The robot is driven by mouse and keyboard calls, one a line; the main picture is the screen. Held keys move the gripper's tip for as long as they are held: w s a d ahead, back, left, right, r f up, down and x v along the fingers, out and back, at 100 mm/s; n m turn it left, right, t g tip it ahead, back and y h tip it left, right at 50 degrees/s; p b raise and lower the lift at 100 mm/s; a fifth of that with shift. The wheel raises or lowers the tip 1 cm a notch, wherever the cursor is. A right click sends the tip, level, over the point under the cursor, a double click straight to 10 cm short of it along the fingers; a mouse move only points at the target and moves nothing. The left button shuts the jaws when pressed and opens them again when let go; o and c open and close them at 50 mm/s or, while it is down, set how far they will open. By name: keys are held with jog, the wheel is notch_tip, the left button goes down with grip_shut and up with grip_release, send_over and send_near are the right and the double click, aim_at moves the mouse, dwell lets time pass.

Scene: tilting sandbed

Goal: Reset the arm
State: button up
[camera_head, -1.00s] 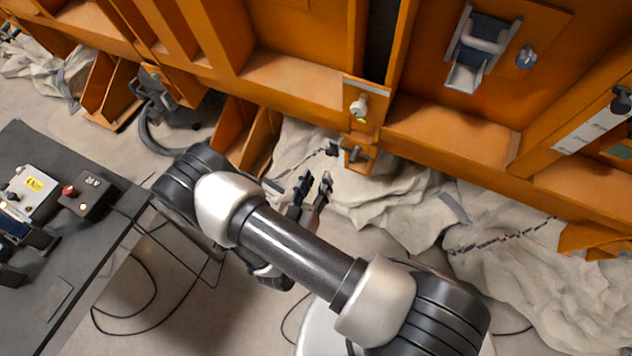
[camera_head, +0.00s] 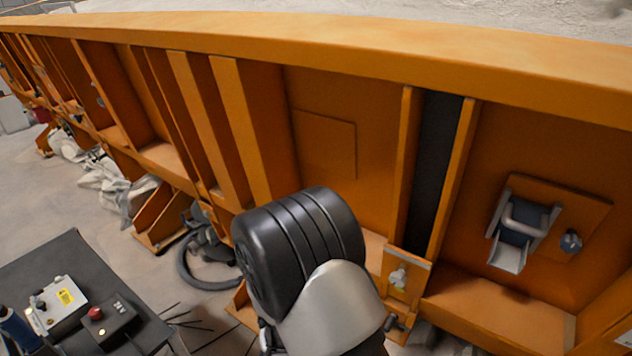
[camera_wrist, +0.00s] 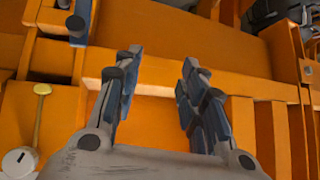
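My gripper (camera_wrist: 158,90) shows in the wrist view with its two fingers apart and nothing between them. Orange steel framing lies beyond the fingers; I cannot tell how far off it is. In the head view my black and silver arm (camera_head: 305,245) rises at the bottom centre, in front of the orange sandbed wall (camera_head: 365,125). The gripper itself is hidden or out of frame in the head view.
A dark table (camera_head: 40,257) at the lower left carries a white control box (camera_head: 55,305) and a black box with a red button (camera_head: 108,318). A latch (camera_head: 520,230) and a small bracket with a knob (camera_head: 400,277) stick out from the orange wall. Grey floor lies at left.

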jog(key=s+r+n+g+y, duration=0.1)
jog(key=s+r+y, duration=0.2)
jog(key=r, duration=0.7)
jog(key=s+r+n+g+y, duration=0.2)
jog(key=s+r+y, duration=0.1)
jog(key=r, duration=0.7)
jog(key=s+d+r+n+g+h, duration=0.1)
jog(key=s+d+r, duration=0.2)
jog(key=s+d, duration=0.3)
jog(key=s+d+r+n+g+h, duration=0.1)
jog(key=s+d+r, duration=0.2)
jog(key=s+d, duration=0.4)
jog(key=s, duration=0.8)
jog(key=shift+s+r+g, duration=0.15)
jog(key=shift+r+g, duration=0.25)
